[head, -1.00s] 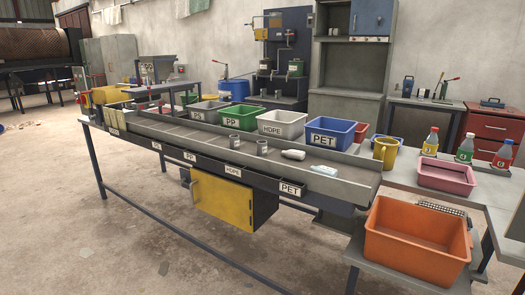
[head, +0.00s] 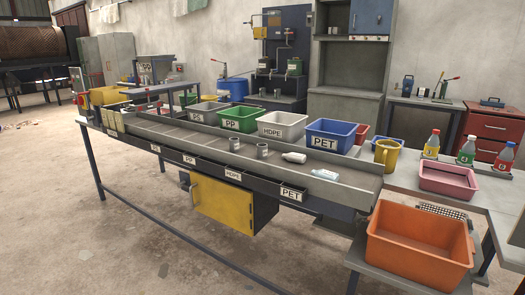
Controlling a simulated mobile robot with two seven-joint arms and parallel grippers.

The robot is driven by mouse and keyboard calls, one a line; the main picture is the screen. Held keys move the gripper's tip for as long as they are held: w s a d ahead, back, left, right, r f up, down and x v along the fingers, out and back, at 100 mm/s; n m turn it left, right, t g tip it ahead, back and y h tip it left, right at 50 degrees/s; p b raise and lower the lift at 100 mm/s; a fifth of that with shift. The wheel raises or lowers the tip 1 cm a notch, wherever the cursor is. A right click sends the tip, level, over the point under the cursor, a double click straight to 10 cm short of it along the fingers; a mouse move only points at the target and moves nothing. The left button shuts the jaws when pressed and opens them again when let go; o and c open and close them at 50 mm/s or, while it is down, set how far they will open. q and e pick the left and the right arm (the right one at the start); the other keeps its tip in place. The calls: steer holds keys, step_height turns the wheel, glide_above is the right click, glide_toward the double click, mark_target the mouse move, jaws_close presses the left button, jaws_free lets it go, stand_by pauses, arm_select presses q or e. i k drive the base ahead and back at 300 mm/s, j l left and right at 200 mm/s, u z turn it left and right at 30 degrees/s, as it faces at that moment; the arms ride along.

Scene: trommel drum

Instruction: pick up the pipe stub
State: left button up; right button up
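Two short grey cylinders lie on the long grey sorting table's bed (head: 345,163): one on the left (head: 233,141) and one on the right (head: 262,150). Both look upright and open at the top. Either could be the pipe stub; I cannot tell which at this size. Neither of my grippers is in view, and nothing is touching the cylinders.
A white bottle (head: 294,157) and a pale bottle (head: 325,175) lie right of the cylinders. Behind stand a green PP bin (head: 238,119), white HDPE bin (head: 283,128) and blue PET bin (head: 331,138). An orange crate (head: 420,240) stands front right.

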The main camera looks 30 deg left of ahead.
mark_target(261, 149)
steer(key=i+j, duration=0.15)
steer(key=j, duration=0.25)
steer(key=i+j+z, duration=0.1)
steer(key=j, duration=0.25)
steer(key=i+j, duration=0.25)
steer(key=j, duration=0.2)
steer(key=i+j+z, duration=0.15)
steer(key=j, duration=0.2)
steer(key=i+j, duration=0.15)
steer(key=j, duration=0.3)
